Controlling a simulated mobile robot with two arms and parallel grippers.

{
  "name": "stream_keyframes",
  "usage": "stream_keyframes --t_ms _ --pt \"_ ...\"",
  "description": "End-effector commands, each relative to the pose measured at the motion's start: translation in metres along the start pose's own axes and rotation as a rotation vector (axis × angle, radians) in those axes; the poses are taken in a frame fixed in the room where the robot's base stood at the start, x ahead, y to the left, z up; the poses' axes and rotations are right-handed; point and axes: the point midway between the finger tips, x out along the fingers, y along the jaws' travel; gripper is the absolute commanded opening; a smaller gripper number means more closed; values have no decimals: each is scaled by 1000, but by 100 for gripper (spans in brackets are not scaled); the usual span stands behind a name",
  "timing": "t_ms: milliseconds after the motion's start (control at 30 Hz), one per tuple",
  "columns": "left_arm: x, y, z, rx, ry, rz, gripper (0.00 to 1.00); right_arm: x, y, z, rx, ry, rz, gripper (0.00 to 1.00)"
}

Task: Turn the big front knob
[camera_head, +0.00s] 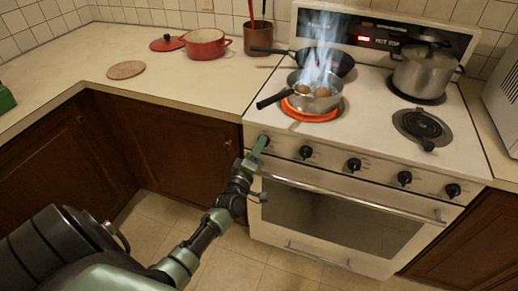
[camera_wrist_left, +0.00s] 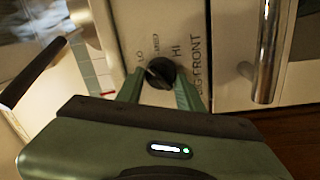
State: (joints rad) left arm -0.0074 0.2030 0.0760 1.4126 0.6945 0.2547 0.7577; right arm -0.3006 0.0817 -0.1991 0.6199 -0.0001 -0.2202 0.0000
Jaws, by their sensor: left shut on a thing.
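The dark front knob (camera_wrist_left: 161,72) shows in the left wrist view, on the pale stove panel beside the printed words LO, HI and FRONT. My left gripper (camera_wrist_left: 160,84) has one green finger on each side of it and is shut on it. In the head view my left gripper (camera_head: 261,146) reaches the left end of the stove's front panel and mostly covers this knob. Several other black knobs (camera_head: 354,165) sit to the right along the panel. My right gripper is in neither view.
A smoking saucepan (camera_head: 322,101) stands on the glowing front left burner (camera_head: 297,112), its handle pointing left. A dark frying pan (camera_head: 341,62) and a steel pot (camera_head: 424,74) stand behind. The oven handle (camera_head: 350,200) runs just below the knobs.

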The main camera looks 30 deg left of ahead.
Motion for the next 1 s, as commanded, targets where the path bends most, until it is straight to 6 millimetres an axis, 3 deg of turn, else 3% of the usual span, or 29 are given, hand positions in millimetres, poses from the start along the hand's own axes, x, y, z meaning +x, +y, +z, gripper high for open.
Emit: stream_keyframes --t_ms 300,833,867,900,1000 --pt "-1 -3 2 -113 6 -7 0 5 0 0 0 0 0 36" --pt "-1 -3 2 -132 7 -8 0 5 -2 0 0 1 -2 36" --pt "-1 -3 2 -132 7 -8 45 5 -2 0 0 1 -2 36" --pt "-1 -3 2 -132 7 -8 56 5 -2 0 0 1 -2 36" --pt "-1 -2 1 -132 8 -6 58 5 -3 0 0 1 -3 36"
